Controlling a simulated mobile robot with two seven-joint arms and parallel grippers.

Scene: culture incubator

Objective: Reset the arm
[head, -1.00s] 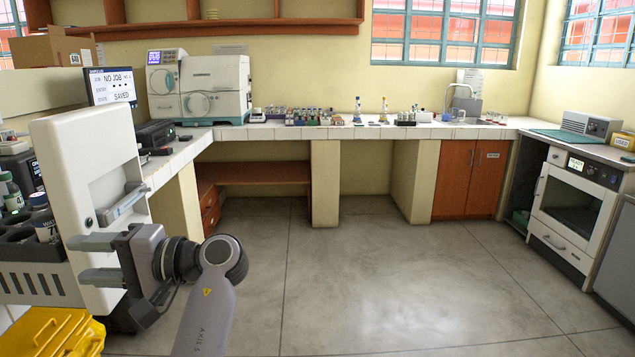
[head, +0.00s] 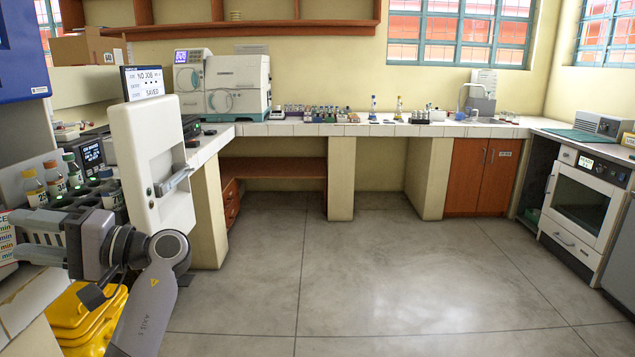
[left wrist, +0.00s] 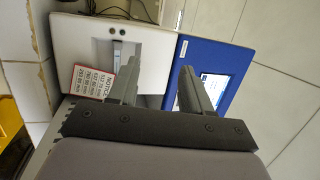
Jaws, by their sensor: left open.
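My left gripper (head: 30,238) shows at the lower left of the head view, fingers pointing left. It is open and I see nothing between its fingers. In the left wrist view, the two grey fingers (left wrist: 158,85) stand apart in front of a white front panel (left wrist: 75,50) and a blue panel (left wrist: 215,75) with a screen. In the head view, a white door-like panel (head: 140,140) with a grey handle (head: 173,181) stands just beyond and right of the gripper. My right gripper is in neither view.
Capped bottles (head: 54,178) stand in a dark rack just behind the gripper. A blue unit (head: 20,60) is at the upper left. A yellow container (head: 85,318) is low beneath the arm. The grey floor (head: 390,285) to the right is open.

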